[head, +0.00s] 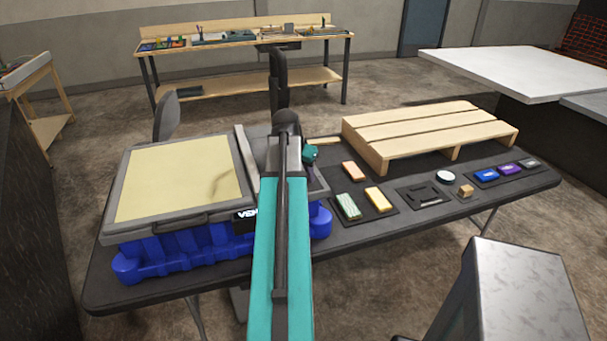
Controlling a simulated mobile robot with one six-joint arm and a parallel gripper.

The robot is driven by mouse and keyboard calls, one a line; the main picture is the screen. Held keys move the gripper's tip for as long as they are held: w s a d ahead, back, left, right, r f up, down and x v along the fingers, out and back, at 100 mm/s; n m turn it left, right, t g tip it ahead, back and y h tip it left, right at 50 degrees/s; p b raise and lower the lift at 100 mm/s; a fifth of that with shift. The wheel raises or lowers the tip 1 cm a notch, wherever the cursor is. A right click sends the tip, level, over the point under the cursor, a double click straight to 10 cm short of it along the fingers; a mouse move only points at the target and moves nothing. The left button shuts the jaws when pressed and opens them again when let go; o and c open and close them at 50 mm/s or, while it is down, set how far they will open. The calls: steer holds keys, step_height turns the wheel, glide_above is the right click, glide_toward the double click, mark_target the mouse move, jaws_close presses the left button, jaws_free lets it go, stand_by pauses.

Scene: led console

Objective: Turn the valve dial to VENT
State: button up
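A grey console (112,206) with a cream top panel stands at the left of the dark table, on a blue base (165,255). A black label (244,216) on its front right shows letters like "VEN". My teal arm covers the rest of the label. I cannot make out the valve dial or where it points; my arm covers much of the console's right part. A small dark teal piece (310,154) shows just right of my arm, and I cannot tell whether it is part of the console or of me. I cannot make out my gripper's fingers.
A wooden pallet (425,130) lies at the table's back right. Before it are an orange block (354,172), a yellow block (378,199), a green striped block (348,206), a small wooden cube (465,190) and several dark pads. A workbench (240,40) stands behind.

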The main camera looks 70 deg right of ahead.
steer(key=shift+d+r+n, duration=0.1)
steer(key=shift+n, duration=0.4)
steer(key=o, duration=1)
steer(key=shift+o, duration=0.2)
steer(key=shift+a+r, duration=0.25)
steer(key=shift+r, duration=0.05)
steer(key=s+b+v, duration=0.1)
steer(key=b+v, duration=0.1)
steer(key=v, duration=1.1)
steer(key=shift+w+b, duration=0.3)
steer(key=shift+b, duration=0.05)
steer(key=shift+d+r, duration=0.15)
